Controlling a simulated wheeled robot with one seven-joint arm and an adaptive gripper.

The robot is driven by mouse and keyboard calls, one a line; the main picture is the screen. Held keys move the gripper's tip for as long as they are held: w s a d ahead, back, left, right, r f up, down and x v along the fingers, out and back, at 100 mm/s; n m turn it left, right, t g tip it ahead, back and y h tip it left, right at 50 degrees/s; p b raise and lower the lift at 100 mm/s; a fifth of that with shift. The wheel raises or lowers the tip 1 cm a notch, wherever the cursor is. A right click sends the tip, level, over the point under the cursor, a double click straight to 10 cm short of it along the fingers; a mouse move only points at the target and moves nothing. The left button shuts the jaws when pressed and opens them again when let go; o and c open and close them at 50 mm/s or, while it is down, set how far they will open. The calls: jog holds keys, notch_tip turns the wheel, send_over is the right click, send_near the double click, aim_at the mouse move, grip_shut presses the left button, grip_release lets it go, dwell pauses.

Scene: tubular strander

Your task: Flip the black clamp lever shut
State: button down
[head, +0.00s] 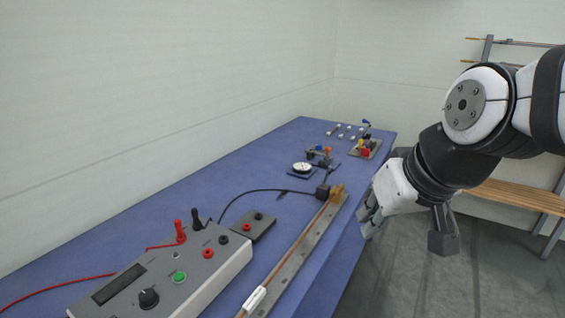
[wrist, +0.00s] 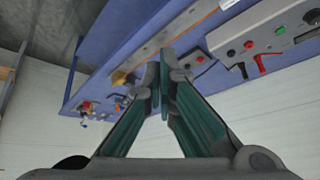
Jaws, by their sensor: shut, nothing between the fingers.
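A small black clamp (head: 323,190) sits at the far end of a long metal rail (head: 305,247), beside a brass-coloured block (head: 338,192). Its black lever (head: 328,177) appears to stand up from it; the lever is small and its exact angle is hard to tell. My gripper (head: 367,225) is shut and empty, off the right edge of the bench and apart from the clamp. In the wrist view my gripper's fingers (wrist: 160,68) point toward the bench, with the brass block (wrist: 120,78) left of the tips. The clamp is hard to make out there.
The blue bench (head: 170,220) carries a grey meter box (head: 165,278) with red and black plugs, a small terminal box (head: 253,226), a black cable, a round dial (head: 302,168) and small parts at the back. A wooden seat (head: 515,195) stands at right. Open floor lies right of the bench.

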jog(key=w+f+n+t+h+b, duration=0.15)
jog(key=w+f, duration=0.25)
jog(key=w, duration=0.8)
jog(key=w+f+n+t+h, duration=0.15)
jog(key=w+f, duration=0.25)
jog(key=w, duration=0.7)
jog(key=w+f+n+t+h+b, duration=0.1)
jog(key=w+f+t+h, duration=0.3)
jog(key=w, duration=0.8)
jog(key=w+a+f+n+t, duration=0.2)
jog(key=w+a+n+t, duration=0.3)
jog(key=w+n, duration=0.1)
jog(key=shift+w+a+f+b, duration=0.15)
jog(key=shift+w+a+b, duration=0.25)
jog(key=shift+w, duration=0.35)
